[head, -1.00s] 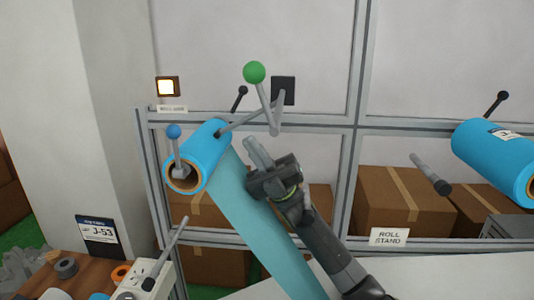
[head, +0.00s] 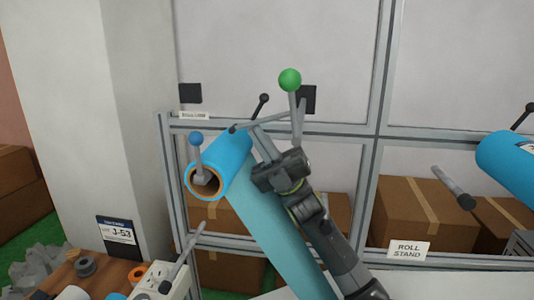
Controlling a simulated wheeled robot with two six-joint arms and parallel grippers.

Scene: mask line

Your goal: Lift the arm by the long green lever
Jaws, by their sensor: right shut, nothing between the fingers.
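The long green lever (head: 295,110) is a grey stem with a green ball (head: 290,80) on top. It stands nearly upright, leaning slightly left. The grey arm (head: 262,121) runs from the lever's side by the dark wall plate (head: 309,98) down left to the blue roll (head: 232,150). My right gripper (head: 262,135) is shut and empty. Its fingertips are just below the arm, left of the lever stem. I cannot tell whether they touch the arm. My left gripper is not in view.
A blue-knobbed lever (head: 197,150) stands at the roll's near end. A black-knobbed lever (head: 262,103) is behind the arm. The blue web (head: 255,215) runs down from the roll. A grey frame (head: 377,150) and boxes (head: 412,215) are behind.

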